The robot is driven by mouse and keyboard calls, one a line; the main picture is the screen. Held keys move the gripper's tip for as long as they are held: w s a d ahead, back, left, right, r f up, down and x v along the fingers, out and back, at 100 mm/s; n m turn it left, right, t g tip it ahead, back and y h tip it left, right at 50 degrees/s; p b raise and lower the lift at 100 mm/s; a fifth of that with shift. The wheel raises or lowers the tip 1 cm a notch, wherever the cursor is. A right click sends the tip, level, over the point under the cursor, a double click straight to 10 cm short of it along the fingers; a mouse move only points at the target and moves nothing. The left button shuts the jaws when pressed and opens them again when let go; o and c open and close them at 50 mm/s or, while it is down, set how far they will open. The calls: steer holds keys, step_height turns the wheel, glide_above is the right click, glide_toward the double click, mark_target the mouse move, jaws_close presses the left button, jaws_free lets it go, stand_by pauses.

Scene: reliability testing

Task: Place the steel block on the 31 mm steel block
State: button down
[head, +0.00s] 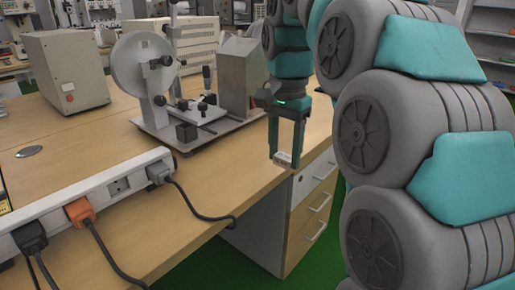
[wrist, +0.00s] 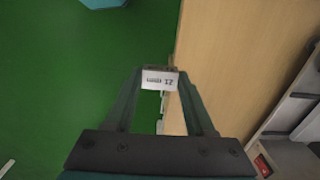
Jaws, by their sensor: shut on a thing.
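My gripper (head: 284,156) points down at the right edge of the wooden bench in the head view. It is shut on a small steel block (head: 282,160), held between the fingertips. In the wrist view, my gripper (wrist: 160,76) holds the same steel block (wrist: 160,82), its pale face carrying small dark print that I cannot read surely. In that view the block overlaps the line between green floor and bench top. I cannot make out a 31 mm steel block in either view.
The wooden bench (head: 232,190) has clear room left of my gripper. A grey test machine (head: 172,100) with a round disc stands behind it. A white power strip (head: 88,205) with plugs and cables lies at front left. A beige box (head: 65,72) stands at back left. Drawers (head: 312,210) are below.

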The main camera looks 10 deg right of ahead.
steer(key=p, duration=0.1)
glide_above(258, 162)
steer(key=shift+f, duration=2.25)
steer(key=shift+f, duration=0.15)
steer(key=shift+c, duration=1.3)
jaws_free()
